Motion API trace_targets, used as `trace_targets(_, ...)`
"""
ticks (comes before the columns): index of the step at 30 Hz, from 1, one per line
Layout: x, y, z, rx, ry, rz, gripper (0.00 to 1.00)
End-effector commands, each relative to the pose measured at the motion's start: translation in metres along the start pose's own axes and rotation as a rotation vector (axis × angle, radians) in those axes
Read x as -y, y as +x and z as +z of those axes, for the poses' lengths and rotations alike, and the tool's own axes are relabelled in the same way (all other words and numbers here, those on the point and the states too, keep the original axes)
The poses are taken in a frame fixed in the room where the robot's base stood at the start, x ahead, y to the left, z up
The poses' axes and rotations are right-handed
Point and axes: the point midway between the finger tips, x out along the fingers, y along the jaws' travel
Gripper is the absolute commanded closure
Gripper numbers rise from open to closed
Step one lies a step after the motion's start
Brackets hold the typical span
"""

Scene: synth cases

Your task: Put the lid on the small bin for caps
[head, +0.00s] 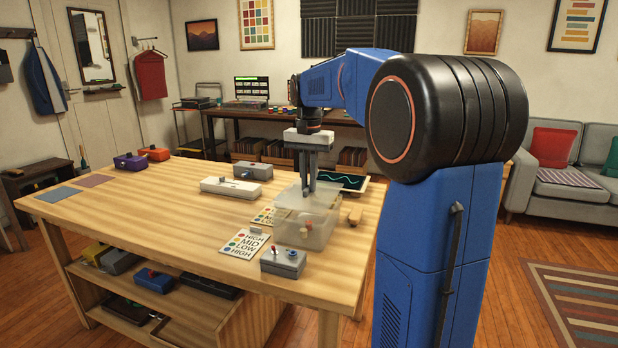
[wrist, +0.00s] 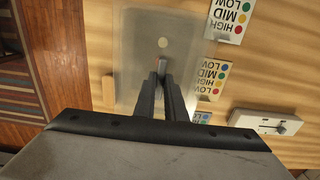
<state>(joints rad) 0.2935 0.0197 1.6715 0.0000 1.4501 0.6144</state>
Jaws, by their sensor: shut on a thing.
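The small bin for caps (head: 287,232) is a clear, frosted box near the table's right front edge in the head view. A red cap and a pale one show through its wall. The lid (head: 325,198) is a translucent panel at the bin's top; it shows as a pale rectangle in the wrist view (wrist: 135,42). My gripper (head: 309,191) points down over the bin and is shut on the lid near its middle. Its fingertips (wrist: 161,72) hide most of what they grip. I cannot tell whether the lid touches the rim all round.
A grey box with a red knob (head: 283,261) and a HIGH-MID-LOW card (head: 244,243) lie close in front of the bin. A white switch box (head: 236,188) is to the left. A small wooden block (head: 355,215) stands right. The table's left middle is clear.

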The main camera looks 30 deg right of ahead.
Motion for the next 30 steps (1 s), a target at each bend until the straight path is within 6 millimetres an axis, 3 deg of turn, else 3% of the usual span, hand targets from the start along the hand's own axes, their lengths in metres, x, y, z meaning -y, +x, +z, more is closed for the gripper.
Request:
trace_targets(8, -0.0001, 0.0108, 0.0002, 0.001, 0.000, 0.000, 1.00)
trace_targets(30, -0.0001, 0.0107, 0.0002, 0.000, 0.000, 0.000, 1.00)
